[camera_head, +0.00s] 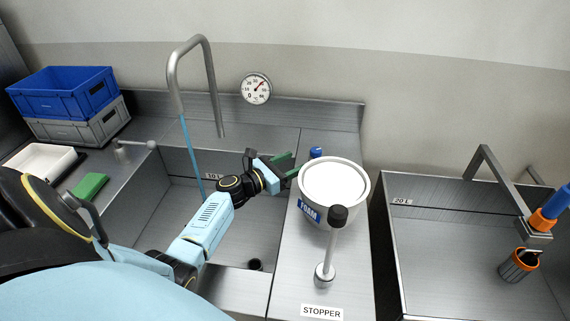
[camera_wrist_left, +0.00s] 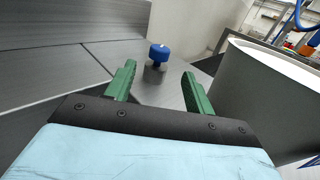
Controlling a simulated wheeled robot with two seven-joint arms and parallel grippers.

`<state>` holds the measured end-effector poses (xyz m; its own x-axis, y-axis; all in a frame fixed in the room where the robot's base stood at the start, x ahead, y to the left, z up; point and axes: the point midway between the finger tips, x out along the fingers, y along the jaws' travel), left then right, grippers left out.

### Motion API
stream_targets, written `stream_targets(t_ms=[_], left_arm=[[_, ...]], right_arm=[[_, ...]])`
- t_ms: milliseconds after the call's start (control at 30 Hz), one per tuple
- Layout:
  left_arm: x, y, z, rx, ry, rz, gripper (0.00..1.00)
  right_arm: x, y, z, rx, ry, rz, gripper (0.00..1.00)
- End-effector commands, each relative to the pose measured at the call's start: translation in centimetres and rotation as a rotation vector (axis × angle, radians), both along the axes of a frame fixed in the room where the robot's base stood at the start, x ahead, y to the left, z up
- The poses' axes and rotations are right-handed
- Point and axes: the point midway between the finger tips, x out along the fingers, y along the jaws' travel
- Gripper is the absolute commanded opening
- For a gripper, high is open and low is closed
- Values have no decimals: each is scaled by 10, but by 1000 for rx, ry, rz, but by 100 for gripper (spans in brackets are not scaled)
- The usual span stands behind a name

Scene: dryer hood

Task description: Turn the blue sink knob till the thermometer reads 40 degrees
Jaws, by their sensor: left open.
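The blue sink knob (camera_head: 316,152) stands on the steel ledge behind the white bucket. In the left wrist view the blue knob (camera_wrist_left: 159,52) sits on a grey stem, ahead of the fingers and between them in the picture. My left gripper (camera_head: 288,165) is open and empty, its green fingers (camera_wrist_left: 160,84) short of the knob. A blue water stream (camera_head: 193,160) falls from the tall faucet (camera_head: 185,75). My right gripper is not in view.
The white bucket (camera_head: 346,170) stands close to the right of my left gripper. A stopper lever (camera_head: 332,245) with a black top rises in front of it. Blue (camera_head: 62,92) and grey crates (camera_head: 75,122) stand at left. A second sink (camera_head: 450,255) lies at right.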

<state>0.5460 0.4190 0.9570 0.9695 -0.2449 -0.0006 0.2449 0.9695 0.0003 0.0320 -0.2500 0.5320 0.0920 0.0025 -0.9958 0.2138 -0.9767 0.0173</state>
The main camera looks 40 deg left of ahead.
Motion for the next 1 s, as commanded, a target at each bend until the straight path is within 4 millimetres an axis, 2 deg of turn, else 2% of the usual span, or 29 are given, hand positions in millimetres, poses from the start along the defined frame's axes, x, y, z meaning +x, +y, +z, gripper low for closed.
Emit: stream_targets(t_ms=[100, 233, 800, 867, 1000], left_arm=[[-13, 3, -1, 0, 1, 1, 53], [-20, 5, 0, 0, 0, 0, 53], [-20, 5, 0, 0, 0, 0, 53], [-20, 5, 3, 0, 0, 0, 53], [-20, 5, 26, 0, -1, 0, 53]], right_arm=[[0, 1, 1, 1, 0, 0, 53], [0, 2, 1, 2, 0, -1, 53], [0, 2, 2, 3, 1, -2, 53], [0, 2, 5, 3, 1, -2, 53], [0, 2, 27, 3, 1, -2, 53]])
